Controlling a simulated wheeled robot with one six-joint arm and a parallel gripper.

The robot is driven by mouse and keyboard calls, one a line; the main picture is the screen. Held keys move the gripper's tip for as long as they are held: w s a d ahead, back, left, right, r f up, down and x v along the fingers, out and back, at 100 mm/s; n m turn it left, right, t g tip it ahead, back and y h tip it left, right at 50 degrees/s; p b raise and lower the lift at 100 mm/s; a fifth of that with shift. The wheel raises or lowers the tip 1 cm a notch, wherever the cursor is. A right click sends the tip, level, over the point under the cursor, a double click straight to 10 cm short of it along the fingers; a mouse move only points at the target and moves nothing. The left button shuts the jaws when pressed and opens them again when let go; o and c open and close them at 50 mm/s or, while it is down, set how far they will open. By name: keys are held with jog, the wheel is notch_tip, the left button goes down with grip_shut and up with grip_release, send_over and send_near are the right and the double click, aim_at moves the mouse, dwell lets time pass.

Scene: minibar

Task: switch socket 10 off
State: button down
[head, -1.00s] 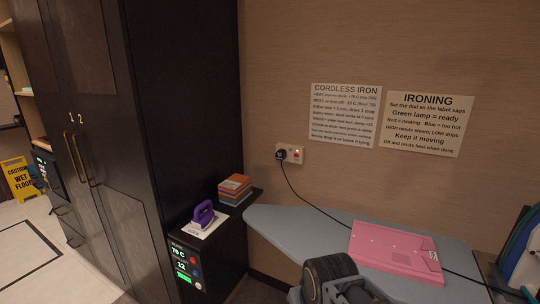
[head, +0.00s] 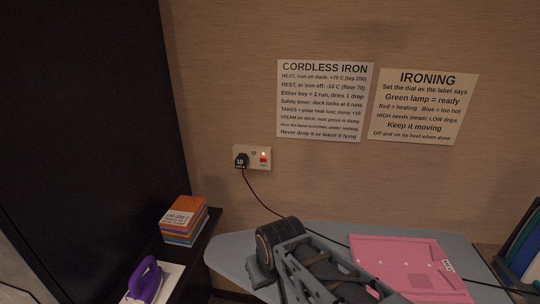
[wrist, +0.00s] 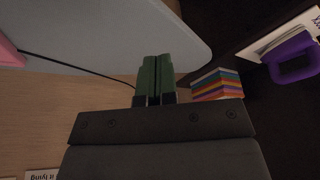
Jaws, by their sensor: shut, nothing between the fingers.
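The wall socket (head: 252,168) is a pale plate on the wood-look wall, left of centre in the head view. A round black plug (head: 241,160) with a white 10 fills its left side, with a black cable running down to the right. A red switch (head: 264,159) sits on its right side, below a small lit red light. My gripper (wrist: 157,60) shows in the wrist view with its two green fingers together and nothing between them. Its fingers cannot be made out in the head view, where my arm stands below and right of the socket. The socket is not visible in the wrist view.
A grey-blue ironing board (head: 228,256) with a pink folded cloth (head: 405,262) lies below the socket. A stack of coloured pads (head: 184,220) and a purple iron (head: 146,280) stand on the dark unit at left. The wall around the socket is clear.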

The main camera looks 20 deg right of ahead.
jog(key=shift+w, duration=0.35)
jog(key=w+d+n+t+h+b, duration=0.1)
jog(key=w+d+n+h+b, duration=0.4)
jog(key=w+d+n+h, duration=0.5)
jog(key=w+a+r+n+t+b, duration=0.1)
jog(key=w+r+n+t+b, duration=0.1)
jog(key=w+n+t, duration=0.3)
jog(key=w+a+r+n+t+b, duration=0.1)
jog(key=w+n+t, duration=0.5)
jog(key=n, duration=0.8)
jog(key=w+a+r, duration=0.1)
jog(key=w, duration=0.2)
jog(key=shift+w+a+h+b, duration=0.2)
jog(key=shift+w+h+b, duration=0.15)
jog(key=shift+w+h, duration=0.05)
